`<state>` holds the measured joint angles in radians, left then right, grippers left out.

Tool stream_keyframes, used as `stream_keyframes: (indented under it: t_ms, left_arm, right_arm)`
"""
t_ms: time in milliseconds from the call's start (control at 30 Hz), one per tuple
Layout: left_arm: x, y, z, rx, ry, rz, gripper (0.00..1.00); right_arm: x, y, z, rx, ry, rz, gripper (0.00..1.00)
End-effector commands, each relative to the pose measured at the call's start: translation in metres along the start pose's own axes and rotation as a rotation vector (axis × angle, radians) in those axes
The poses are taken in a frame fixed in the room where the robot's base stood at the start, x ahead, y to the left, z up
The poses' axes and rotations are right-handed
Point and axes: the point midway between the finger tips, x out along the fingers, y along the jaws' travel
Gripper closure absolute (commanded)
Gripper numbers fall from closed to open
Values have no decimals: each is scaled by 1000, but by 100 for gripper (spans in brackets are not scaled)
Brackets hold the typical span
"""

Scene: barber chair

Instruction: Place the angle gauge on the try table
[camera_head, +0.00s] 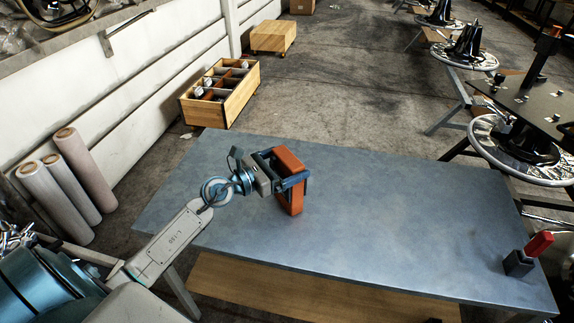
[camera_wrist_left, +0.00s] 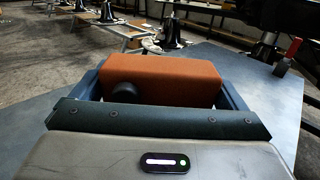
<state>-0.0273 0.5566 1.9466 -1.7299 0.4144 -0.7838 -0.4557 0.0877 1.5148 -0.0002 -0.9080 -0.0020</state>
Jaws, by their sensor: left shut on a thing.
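An orange block-shaped thing (camera_head: 289,160), apparently the angle gauge, is between the fingers of my left gripper (camera_head: 289,172). It stands upright over the left-middle part of the grey-blue try table (camera_head: 400,220). I cannot tell whether its lower end touches the tabletop. In the left wrist view the orange block (camera_wrist_left: 165,75) fills the space between the fingers, with a dark round knob on its near face. My left gripper is shut on it. My right gripper is not in view.
A dark holder with a red-topped piece (camera_head: 538,245) stands at the table's right end. Most of the tabletop is clear. A wooden crate with compartments (camera_head: 235,100) is on the floor behind the table. Rolls (camera_head: 85,170) lean at the left wall. Chair bases (camera_head: 500,150) stand at the right.

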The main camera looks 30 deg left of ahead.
Motion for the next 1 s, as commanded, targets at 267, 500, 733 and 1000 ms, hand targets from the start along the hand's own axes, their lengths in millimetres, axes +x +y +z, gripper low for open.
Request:
stream_keyframes:
  t_ms: [267, 500, 733, 1000]
  left_arm:
    - [0, 0, 0, 1, -1, 0, 49]
    - [0, 0, -1, 0, 0, 0, 0]
    - [0, 0, 2, 0, 0, 0, 0]
    - [-34, 0, -3, 5, 6, -2, 0]
  right_arm:
    - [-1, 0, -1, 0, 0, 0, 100]
    - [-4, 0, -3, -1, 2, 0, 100]
    - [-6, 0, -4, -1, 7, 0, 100]
    - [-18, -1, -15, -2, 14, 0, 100]
